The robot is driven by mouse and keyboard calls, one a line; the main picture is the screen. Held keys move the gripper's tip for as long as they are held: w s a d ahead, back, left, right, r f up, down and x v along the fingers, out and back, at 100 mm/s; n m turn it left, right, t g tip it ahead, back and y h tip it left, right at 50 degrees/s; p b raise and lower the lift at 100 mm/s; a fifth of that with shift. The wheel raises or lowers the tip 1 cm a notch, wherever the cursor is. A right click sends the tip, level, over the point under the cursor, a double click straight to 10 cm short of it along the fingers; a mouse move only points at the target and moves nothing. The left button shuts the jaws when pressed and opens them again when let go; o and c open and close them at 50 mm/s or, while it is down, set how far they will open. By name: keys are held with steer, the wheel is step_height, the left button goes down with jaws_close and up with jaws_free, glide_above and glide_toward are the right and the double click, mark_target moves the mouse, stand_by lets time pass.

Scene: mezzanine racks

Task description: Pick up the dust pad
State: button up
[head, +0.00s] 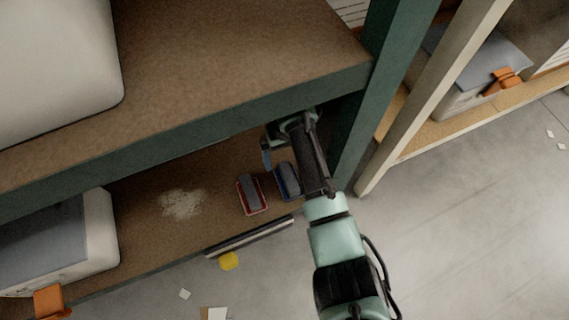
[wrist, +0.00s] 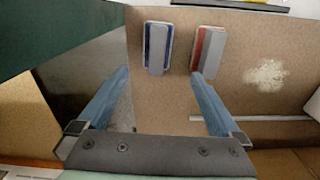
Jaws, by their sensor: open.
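Two pads lie side by side on the brown lower shelf board (head: 140,225); I cannot tell which one is the dust pad. One has a grey top and red edge (head: 250,193); it also shows in the wrist view (wrist: 208,50). The other has a grey top and blue edge (head: 288,180); in the wrist view (wrist: 158,47) it lies ahead, between the lines of my fingers. My gripper (wrist: 160,76) is open and empty, its blue fingers apart from both pads. In the head view my arm partly covers the gripper and sits close beside the blue-edged pad.
A pale powder patch (head: 182,204) lies left of the pads. The green upper shelf beam (head: 200,146) and green upright (head: 350,140) hem in my arm. A wrapped load (head: 100,235) stands at the shelf's left.

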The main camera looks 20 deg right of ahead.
mark_target(289, 176)
step_height(289, 176, down, 8)
steer(key=b, duration=0.5)
steer(key=shift+s+r, duration=0.15)
steer(key=shift+r, duration=0.1)
steer(key=f+b, duration=0.1)
steer(key=b, duration=0.1)
steer(key=f+b, duration=0.3)
steer(key=f, duration=0.1)
steer(key=shift+d+b, duration=0.3)
steer(key=shift+b, duration=0.1)
steer(key=c, duration=1.3)
